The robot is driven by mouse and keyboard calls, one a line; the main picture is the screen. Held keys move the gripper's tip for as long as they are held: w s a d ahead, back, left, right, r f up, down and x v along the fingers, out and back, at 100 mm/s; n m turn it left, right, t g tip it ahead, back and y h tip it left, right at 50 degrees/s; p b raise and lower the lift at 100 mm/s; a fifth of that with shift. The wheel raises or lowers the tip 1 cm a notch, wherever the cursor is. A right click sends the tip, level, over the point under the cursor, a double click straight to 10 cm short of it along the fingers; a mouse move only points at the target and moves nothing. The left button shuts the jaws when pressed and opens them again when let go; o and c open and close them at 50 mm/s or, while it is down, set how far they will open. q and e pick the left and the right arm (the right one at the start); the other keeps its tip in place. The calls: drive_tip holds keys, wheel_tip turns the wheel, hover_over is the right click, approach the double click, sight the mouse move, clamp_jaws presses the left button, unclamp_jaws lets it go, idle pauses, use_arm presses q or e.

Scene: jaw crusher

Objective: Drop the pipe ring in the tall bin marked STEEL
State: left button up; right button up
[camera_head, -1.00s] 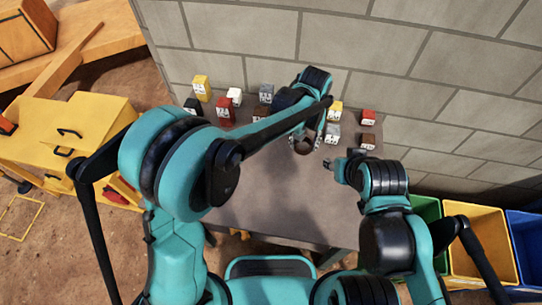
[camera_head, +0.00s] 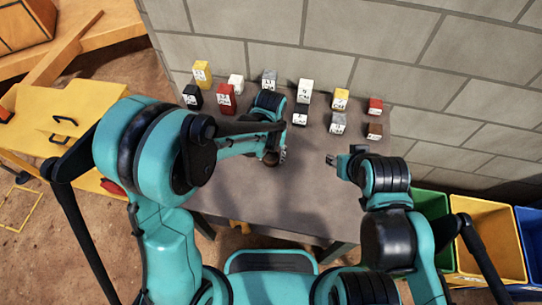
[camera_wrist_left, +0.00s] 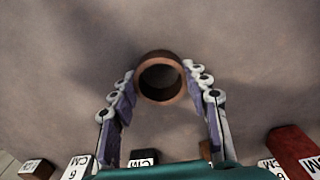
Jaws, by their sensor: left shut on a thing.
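The pipe ring (camera_wrist_left: 160,58) is a short brown ring. In the left wrist view it sits between the two fingertips of my left gripper (camera_wrist_left: 160,80), which is shut on it, with its round opening facing the camera. In the head view my left gripper (camera_head: 272,157) is over the middle of the grey table, and the ring there is small and partly hidden. My right gripper (camera_head: 332,160) is over the table's right part, apart from the blocks; its finger opening is too small to judge. No STEEL marking is readable on any bin.
Several small labelled blocks, including a red one (camera_head: 226,98) and a yellow one (camera_head: 203,72), stand along the back of the table (camera_head: 245,200) near the wall. Green (camera_head: 430,204), yellow (camera_head: 485,215) and blue (camera_head: 530,222) bins stand at the lower right. A yellow cabinet (camera_head: 85,105) is at left.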

use_arm(q)
drive_tip(key=o, duration=1.4)
drive_tip(key=shift+f, duration=0.15)
drive_tip(key=shift+c, duration=0.2)
